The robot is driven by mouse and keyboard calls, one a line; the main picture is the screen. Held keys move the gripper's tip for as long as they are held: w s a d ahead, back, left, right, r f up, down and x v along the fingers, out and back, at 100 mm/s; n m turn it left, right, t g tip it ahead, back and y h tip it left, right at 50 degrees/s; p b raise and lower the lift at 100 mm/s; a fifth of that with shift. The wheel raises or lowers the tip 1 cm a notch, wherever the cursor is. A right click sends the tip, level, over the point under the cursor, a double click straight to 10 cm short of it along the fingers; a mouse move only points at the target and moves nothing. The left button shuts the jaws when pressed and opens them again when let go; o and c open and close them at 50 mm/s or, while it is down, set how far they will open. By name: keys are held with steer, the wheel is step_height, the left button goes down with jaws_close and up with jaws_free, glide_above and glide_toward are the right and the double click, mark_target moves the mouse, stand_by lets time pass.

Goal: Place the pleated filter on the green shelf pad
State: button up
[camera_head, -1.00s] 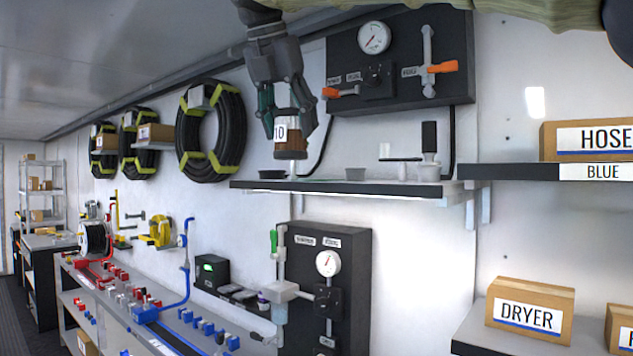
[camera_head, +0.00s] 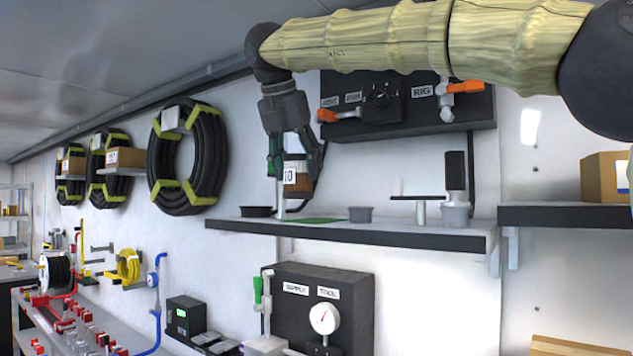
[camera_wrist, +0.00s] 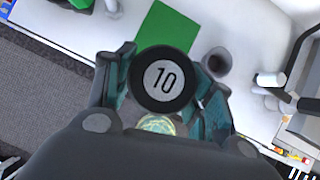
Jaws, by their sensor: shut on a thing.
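The pleated filter (camera_head: 295,174) is a brown pleated cylinder with a white label reading 10. Its dark round end with the number 10 (camera_wrist: 164,77) faces the wrist camera. My gripper (camera_head: 297,160) is shut on it and holds it upright above the shelf (camera_head: 360,232). The green shelf pad (camera_head: 318,220) lies flat on the shelf, just below and slightly right of the filter in the head view. In the wrist view the pad (camera_wrist: 166,35) shows beyond the filter's end, partly covered by it.
On the shelf, a dark dish (camera_head: 257,211) stands left of the pad and a grey cup (camera_head: 360,214) right of it. A T-shaped stand (camera_head: 421,208) and a black-handled tool (camera_head: 455,185) stand farther right.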

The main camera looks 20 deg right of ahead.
steer(key=w+d+f+p, duration=0.1)
steer(key=d, duration=0.1)
steer(key=w+d+f+p, duration=0.1)
steer(key=w, duration=0.1)
steer(key=w+d+f+p, duration=0.1)
steer(key=w+d, duration=0.1)
steer(key=shift+w+d, duration=0.2)
steer(key=shift+d, duration=0.15)
steer(key=shift+a+f+p, duration=0.15)
steer(key=shift+f+p, duration=0.2)
steer(key=shift+w+a+f, duration=0.1)
steer(key=shift+w+f, duration=0.15)
steer(key=shift+f, duration=0.2)
steer(key=shift+s, duration=0.1)
